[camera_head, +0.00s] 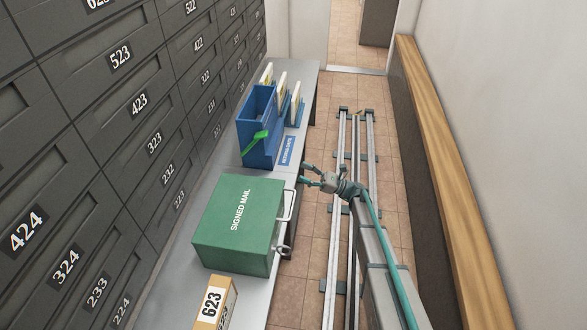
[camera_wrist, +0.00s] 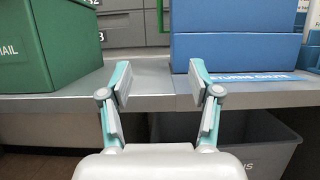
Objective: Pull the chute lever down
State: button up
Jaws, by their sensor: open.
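The chute lever (camera_head: 255,142) is a bright green handle on the left front of the blue returns chute box (camera_head: 262,112). In the wrist view a thin green piece, likely the lever (camera_wrist: 160,16), shows at the top centre, left of the blue box (camera_wrist: 235,48). My gripper (camera_head: 304,174) is open and empty, off the right edge of the counter, nearer than the blue box and apart from the lever. In the wrist view the fingers of my gripper (camera_wrist: 160,84) are spread before the counter's front edge.
A green signed mail box (camera_head: 237,228) stands on the counter (camera_head: 250,297) nearer than the chute. A 623 parcel (camera_head: 213,305) lies in front of it. A grey bin (camera_wrist: 250,140) sits under the counter. Rails (camera_head: 342,240) run along the open floor.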

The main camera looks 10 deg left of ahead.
jog(key=shift+v, duration=1.3)
